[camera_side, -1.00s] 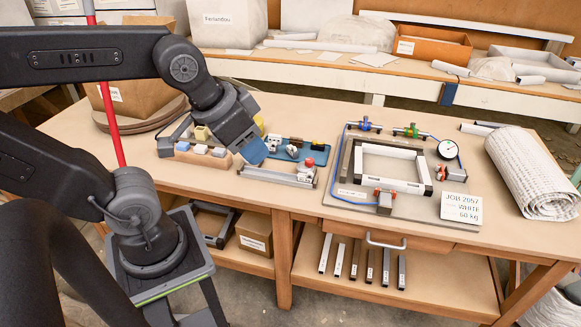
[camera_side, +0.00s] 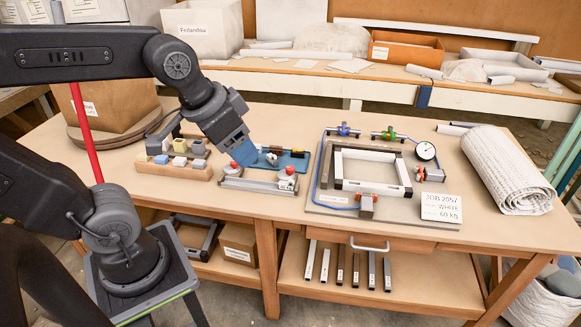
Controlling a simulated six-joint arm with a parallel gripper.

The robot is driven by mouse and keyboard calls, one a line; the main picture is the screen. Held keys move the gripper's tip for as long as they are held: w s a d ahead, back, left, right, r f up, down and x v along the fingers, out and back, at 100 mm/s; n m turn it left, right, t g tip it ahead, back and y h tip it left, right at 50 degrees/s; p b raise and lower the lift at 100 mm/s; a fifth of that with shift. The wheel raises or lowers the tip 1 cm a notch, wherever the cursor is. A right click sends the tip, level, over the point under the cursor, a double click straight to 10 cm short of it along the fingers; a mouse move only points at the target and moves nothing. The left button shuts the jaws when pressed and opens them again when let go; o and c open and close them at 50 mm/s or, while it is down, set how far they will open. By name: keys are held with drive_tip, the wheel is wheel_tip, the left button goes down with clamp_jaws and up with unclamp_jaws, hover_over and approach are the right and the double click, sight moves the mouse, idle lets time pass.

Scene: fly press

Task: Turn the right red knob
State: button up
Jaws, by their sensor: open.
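The right red knob (camera_side: 288,170) sits at the right end of a low pale metal fixture (camera_side: 258,184) on the bench. My gripper (camera_side: 245,154) has blue tips and points down and right, over the back left of the fixture. It is open and appears empty. It is apart from the right knob, to its left and a little above in the picture. The gap between the fingers is hard to make out.
A wooden rack of small blocks (camera_side: 174,169) stands left of the fixture. A blue tray (camera_side: 292,160) with small parts lies behind it. A clamped frame (camera_side: 372,187) with a gauge (camera_side: 426,151) and a job card (camera_side: 441,208) lies right. A rolled mat (camera_side: 508,172) lies far right.

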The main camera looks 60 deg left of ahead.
drive_tip(key=w+a+m+g, duration=0.2)
drive_tip(key=w+a, duration=0.2)
drive_tip(key=w, duration=0.5)
drive_tip(key=m+g, duration=0.3)
drive_tip(key=m, duration=0.2)
hover_over(291, 167)
wheel_tip(291, 167, down, 18)
drive_tip(key=shift+h, duration=0.3)
wheel_tip(291, 167, down, 13)
drive_tip(key=shift+r, duration=0.15)
drive_tip(key=shift+c, duration=0.2)
drive_tip(key=c, duration=0.9)
